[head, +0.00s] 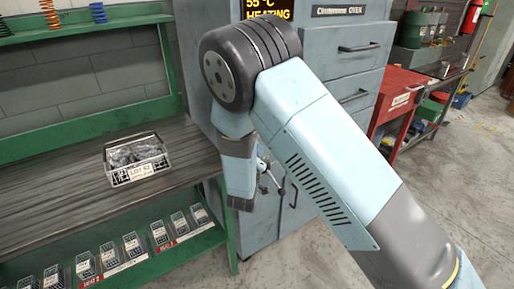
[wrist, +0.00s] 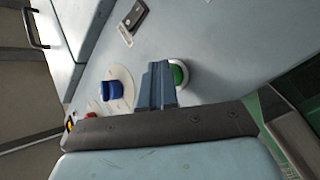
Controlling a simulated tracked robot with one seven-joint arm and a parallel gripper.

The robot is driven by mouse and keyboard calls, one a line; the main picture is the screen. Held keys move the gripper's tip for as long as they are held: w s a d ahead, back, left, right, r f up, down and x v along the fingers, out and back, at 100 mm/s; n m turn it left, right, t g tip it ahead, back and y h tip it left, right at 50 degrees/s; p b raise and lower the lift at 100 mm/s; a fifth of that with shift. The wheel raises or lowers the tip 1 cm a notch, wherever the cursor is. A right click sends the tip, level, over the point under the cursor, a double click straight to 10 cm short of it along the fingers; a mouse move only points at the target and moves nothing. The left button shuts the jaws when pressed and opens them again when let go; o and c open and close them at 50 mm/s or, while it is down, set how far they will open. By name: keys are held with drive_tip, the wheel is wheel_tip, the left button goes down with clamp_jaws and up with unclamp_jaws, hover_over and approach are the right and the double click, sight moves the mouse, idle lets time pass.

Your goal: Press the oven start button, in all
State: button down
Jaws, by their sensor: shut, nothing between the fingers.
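The oven (head: 340,70) is a tall grey-blue cabinet behind my arm, and its display (head: 268,8) reads 55 °C HEATING. Its control panel shows in the wrist view. A round green button (wrist: 180,74) in a pale ring sits there, partly covered by my fingers. My gripper (wrist: 158,68) is shut and empty, with its fingertips over the panel just left of the green button's visible part. I cannot tell if they touch the button. A blue knob (wrist: 110,90) on a pale round dial lies to the left. The arm hides the panel in the head view.
A small black-and-metal plate (wrist: 132,20) is on the panel. A red part (wrist: 90,115) shows at lower left. A bench (head: 60,195) at left holds a bin marked LOT 52 (head: 137,160).

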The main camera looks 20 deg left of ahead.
drive_tip(key=shift+s+d, duration=0.4)
drive_tip(key=shift+d, duration=0.05)
drive_tip(key=shift+s+d, duration=1.65)
drive_tip(key=shift+d, duration=0.25)
drive_tip(key=w+d+r+m+g, duration=0.4)
drive_tip(key=w+d+r, duration=0.25)
drive_tip(key=r, duration=0.25)
drive_tip(key=s+d+r+m+g+y, duration=0.2)
drive_tip(key=d+r+m+g, duration=0.15)
drive_tip(key=d+r, duration=0.7)
drive_tip(key=s+d+r+m+g+h, duration=0.1)
drive_tip(key=s+d+r, duration=0.3)
drive_tip(key=s+d, duration=0.7)
drive_tip(key=s+d+r+m+g+h, duration=0.2)
drive_tip(key=s+d+r+g, duration=0.2)
drive_tip(key=s+d, duration=0.7)
drive_tip(key=s+r, duration=0.1)
drive_tip(key=s, duration=0.5)
drive_tip(key=shift+d+r+g, duration=0.25)
drive_tip(key=shift+d+g, duration=0.1)
